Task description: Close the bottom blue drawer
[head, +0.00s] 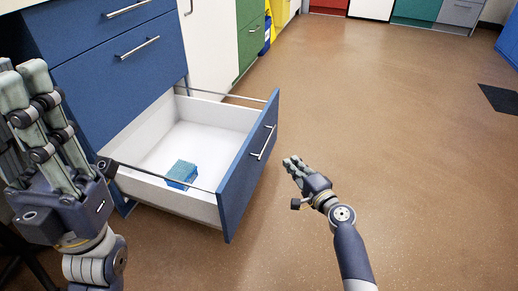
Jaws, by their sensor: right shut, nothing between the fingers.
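The bottom blue drawer (232,188) stands pulled well out of the blue cabinet (125,75), its white inside showing. Its front carries a metal bar handle (263,143). A small blue box-like item (182,173) lies on the drawer floor. My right gripper (289,161) is shut and empty, just to the right of the drawer front near the handle, with a small gap showing between them. My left gripper (20,88) is large in the near left, in front of the cabinet; its fingers point up and I cannot tell how far they are parted.
The brown floor (400,140) is clear to the right of the drawer. White, green and yellow cabinets (250,45) continue along the left wall. More coloured cabinets (415,12) line the back. A dark mat (500,98) lies at the far right.

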